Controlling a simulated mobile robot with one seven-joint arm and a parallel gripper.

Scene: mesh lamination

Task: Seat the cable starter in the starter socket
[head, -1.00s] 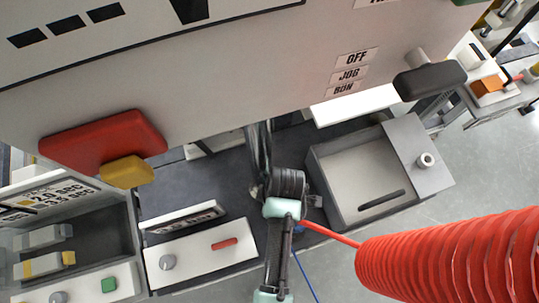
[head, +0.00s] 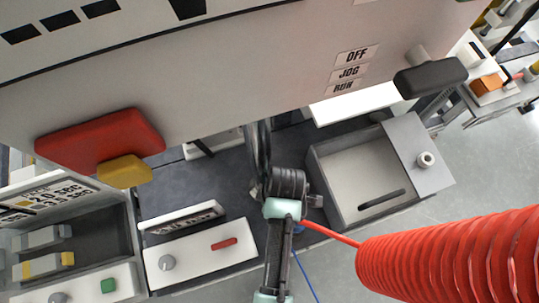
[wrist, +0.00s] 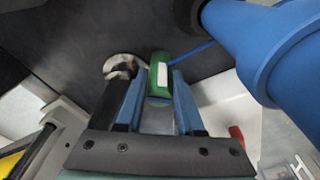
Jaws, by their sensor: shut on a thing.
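In the wrist view my gripper (wrist: 156,88) is shut on the cable starter (wrist: 160,70), a small green block with a white label. A thin blue cable (wrist: 191,53) runs from the starter toward the upper right. A pale curved, ring-like piece (wrist: 122,66) lies just left of the starter, against a dark surface. I cannot tell whether it is the starter socket, or whether the starter touches anything. In the head view my arm hides the starter, and the blue cable (head: 308,272) hangs beside the arm.
A thick blue cylinder (wrist: 285,45) stands close on the right in the wrist view. In the head view, a large white panel (head: 250,75) with red and yellow blocks overhangs. A grey tray (head: 325,180) is right of my arm, and a red coil (head: 450,255) is lower right.

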